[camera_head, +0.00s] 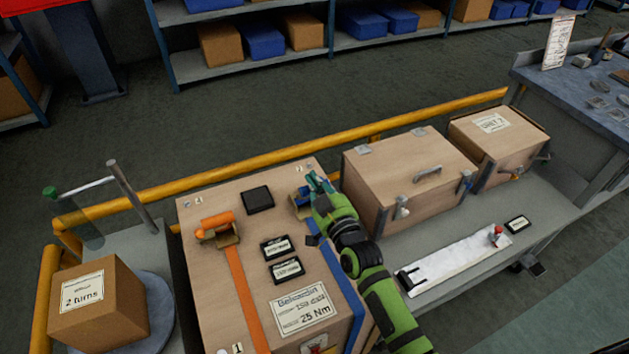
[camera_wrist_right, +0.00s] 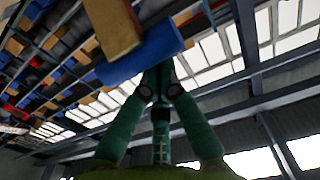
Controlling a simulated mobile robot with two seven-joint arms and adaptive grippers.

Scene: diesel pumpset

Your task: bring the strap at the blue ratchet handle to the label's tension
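The blue ratchet handle (camera_head: 299,196) sits at the back right of the near wooden crate's top (camera_head: 210,292), partly hidden by my right gripper. The blue strap (camera_head: 335,262) runs from there toward the front. A paper label (camera_head: 300,309) on the crate reads "25 Nm". My right gripper (camera_head: 318,183) is at the blue handle. In the right wrist view the blue handle (camera_wrist_right: 140,56) crosses in front of the fingertips, which are drawn together (camera_wrist_right: 160,76). The fingers look shut and appear to touch the handle, not clasp around it. My left gripper is out of view.
An orange ratchet (camera_head: 216,224) with an orange strap (camera_head: 247,300) is left of the blue one. Small black plates (camera_head: 277,247) lie between the straps. Two wooden boxes (camera_head: 408,165) stand to the right. A yellow rail (camera_head: 250,160) runs behind. A "2 turns" box (camera_head: 95,305) is at left.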

